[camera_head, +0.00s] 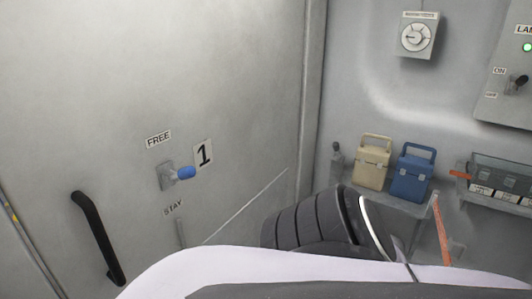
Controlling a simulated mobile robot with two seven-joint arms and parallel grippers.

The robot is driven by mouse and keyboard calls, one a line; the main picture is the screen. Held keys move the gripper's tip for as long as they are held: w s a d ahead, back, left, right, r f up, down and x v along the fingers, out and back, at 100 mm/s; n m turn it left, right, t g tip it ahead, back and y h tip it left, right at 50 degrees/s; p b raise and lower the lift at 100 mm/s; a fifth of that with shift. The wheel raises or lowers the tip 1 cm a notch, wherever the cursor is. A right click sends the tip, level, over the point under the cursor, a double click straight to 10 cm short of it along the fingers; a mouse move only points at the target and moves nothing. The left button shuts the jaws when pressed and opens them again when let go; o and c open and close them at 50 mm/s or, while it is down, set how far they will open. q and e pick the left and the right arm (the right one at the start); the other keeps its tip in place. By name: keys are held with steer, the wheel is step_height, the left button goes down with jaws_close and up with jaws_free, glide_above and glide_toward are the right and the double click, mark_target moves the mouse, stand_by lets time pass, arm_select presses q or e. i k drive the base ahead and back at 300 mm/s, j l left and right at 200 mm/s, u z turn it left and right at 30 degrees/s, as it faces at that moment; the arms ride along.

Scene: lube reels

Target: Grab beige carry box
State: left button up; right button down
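The beige carry box (371,167) stands upright on a small grey shelf (403,202) against the wall, right of centre, with its handle up. A blue carry box (411,176) of similar shape stands close to its right. A dark and white arm part of mine fills the bottom middle of the view, in front of and below the shelf. Neither gripper shows, and nothing is seen touching the beige box.
On the left is a large grey door with a black handle (98,238) and a blue-tipped lever (181,173) between FREE and STAY labels. A rotary dial box (417,35) and a switch panel (507,90) are on the wall. A labelled rack (499,182) stands right of the boxes.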

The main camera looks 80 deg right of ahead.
mark_target(371, 163)
steer(key=z, duration=3.4)
steer(key=i+l, duration=0.35)
steer(key=i+l+u, duration=0.15)
steer(key=i+l, duration=0.15)
steer(key=l, duration=0.2)
steer(key=i+l, duration=0.3)
steer(key=l, duration=0.2)
